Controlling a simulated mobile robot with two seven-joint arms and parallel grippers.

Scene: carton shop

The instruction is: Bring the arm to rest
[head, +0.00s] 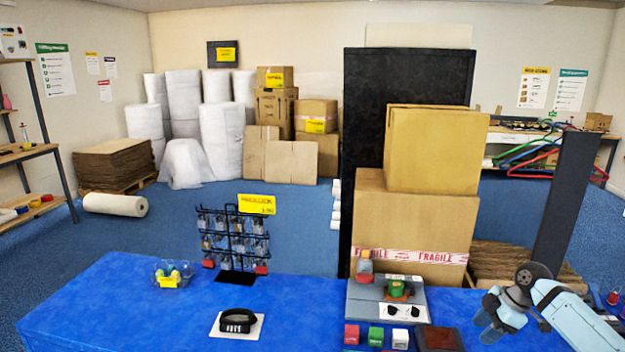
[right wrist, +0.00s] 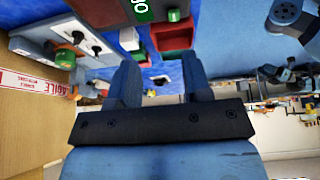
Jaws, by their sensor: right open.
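My right arm comes in from the right in the head view, and its gripper (head: 490,318) hangs over the right part of the blue table (head: 150,310). In the right wrist view the two fingers of the right gripper (right wrist: 160,85) stand well apart with nothing between them. Its gripper is open and empty.
Red, green and white blocks (head: 375,336) and a brown tray (head: 440,338) sit in front. Large cartons (head: 415,220) rise behind.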

